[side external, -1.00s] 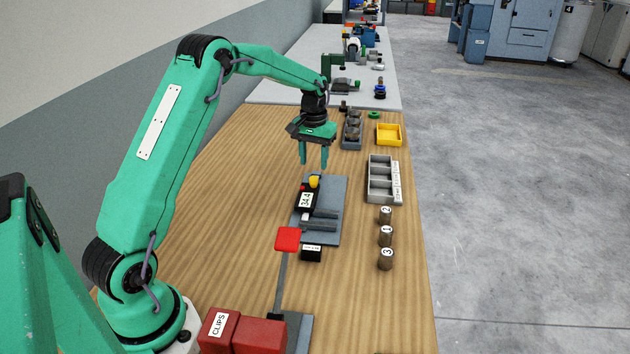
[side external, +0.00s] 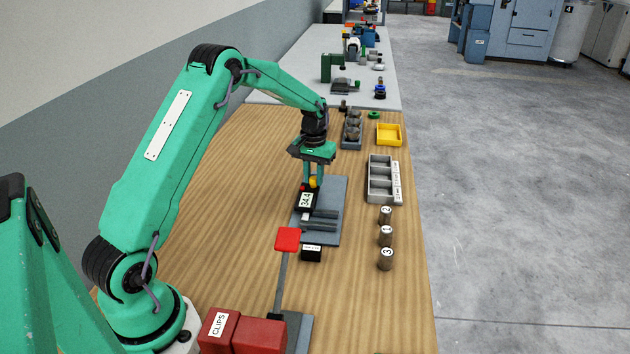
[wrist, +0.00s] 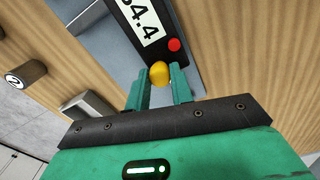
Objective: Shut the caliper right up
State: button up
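The caliper (side external: 306,201) lies on a grey plate (side external: 334,192) on the wooden bench. Its black body has a white display that reads 34.4, and its grey jaws (side external: 320,214) point right with a gap between them. A red button (wrist: 174,44) and a yellow knob (wrist: 159,74) sit at the body's far end. My gripper (side external: 313,183) is down at that end. In the wrist view my gripper's fingers (wrist: 160,88) stand on both sides of the yellow knob, which fills the gap between them. The knob's lower part is hidden.
A red-topped lever (side external: 288,239) and a black labelled block (side external: 311,253) stand at the plate's near end. Numbered cylinders (side external: 385,236), a grey compartment tray (side external: 371,190) and a yellow tray (side external: 377,139) are to the right. Red CLIPS boxes (side external: 245,332) are in front.

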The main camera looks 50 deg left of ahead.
aim_at(312, 194)
grip_shut()
jog(key=shift+s+d, duration=0.1)
jog(key=shift+s+d+r, duration=0.1)
jog(key=shift+s+d, duration=1.1)
jog(key=o, duration=0.7)
grip_release()
jog(key=shift+r, duration=3.9)
